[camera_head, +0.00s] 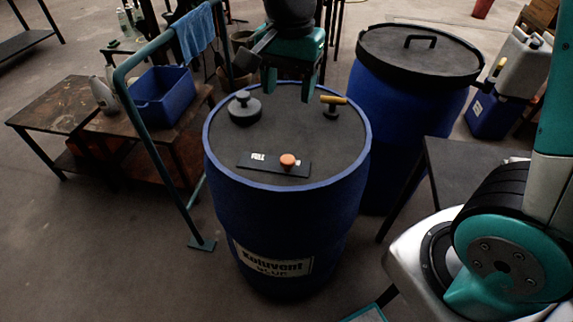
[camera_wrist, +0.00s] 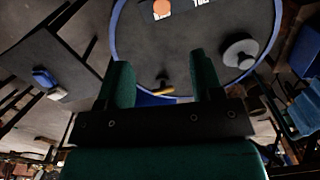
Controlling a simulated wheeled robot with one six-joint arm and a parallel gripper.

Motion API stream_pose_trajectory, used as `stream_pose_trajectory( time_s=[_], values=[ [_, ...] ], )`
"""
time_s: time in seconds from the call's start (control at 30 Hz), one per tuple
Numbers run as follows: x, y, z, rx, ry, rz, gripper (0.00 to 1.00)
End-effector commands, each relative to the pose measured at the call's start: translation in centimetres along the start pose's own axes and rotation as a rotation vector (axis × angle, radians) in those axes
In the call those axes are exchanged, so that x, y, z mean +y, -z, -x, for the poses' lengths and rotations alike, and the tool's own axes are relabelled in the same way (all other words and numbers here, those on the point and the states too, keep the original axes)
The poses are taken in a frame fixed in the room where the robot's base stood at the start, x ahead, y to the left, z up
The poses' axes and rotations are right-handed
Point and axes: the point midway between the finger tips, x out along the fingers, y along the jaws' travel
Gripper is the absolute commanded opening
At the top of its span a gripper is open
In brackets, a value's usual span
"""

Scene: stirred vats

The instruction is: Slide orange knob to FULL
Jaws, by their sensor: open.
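The orange knob (camera_head: 288,161) sits on a dark slide plate (camera_head: 262,163) on top of a blue vat (camera_head: 270,215). White lettering that looks like FULL is at the plate's left end; the knob is toward its right part. In the wrist view the orange knob (camera_wrist: 162,8) is at the top edge, beside part of the plate, cut off by the frame. My gripper (camera_head: 300,92) is open and empty above the rear of the vat lid, apart from the knob. In the wrist view its two green fingers (camera_wrist: 163,80) point toward the lid.
The lid also carries a black round knob (camera_head: 244,108) at left and a yellow-handled valve (camera_head: 333,101) at right rear, close to my gripper. A second blue vat with a black lid (camera_head: 420,55) stands behind right. A green rail with a blue cloth (camera_head: 193,35) stands left.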

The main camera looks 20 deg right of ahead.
Motion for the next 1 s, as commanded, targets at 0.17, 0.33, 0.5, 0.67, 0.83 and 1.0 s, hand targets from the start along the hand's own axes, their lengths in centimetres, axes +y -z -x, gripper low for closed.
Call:
stream_pose_trajectory(
  time_s=[0.17,0.33,0.5,0.67,0.83,1.0],
  values=[
    [-0.5,0.9,-1.9,0.013,-0.019,-0.100,0.60],
    [-0.4,0.8,-5.0,0.010,-0.022,-0.095,0.60],
    [-0.4,0.8,-9.0,0.010,-0.021,-0.092,0.60],
    [-0.3,0.8,-12.7,0.010,-0.021,-0.091,0.60],
    [-0.3,0.8,-15.8,0.011,-0.020,-0.090,0.60],
    [-0.3,0.9,-17.6,0.012,-0.017,-0.090,0.60]
  ],
)
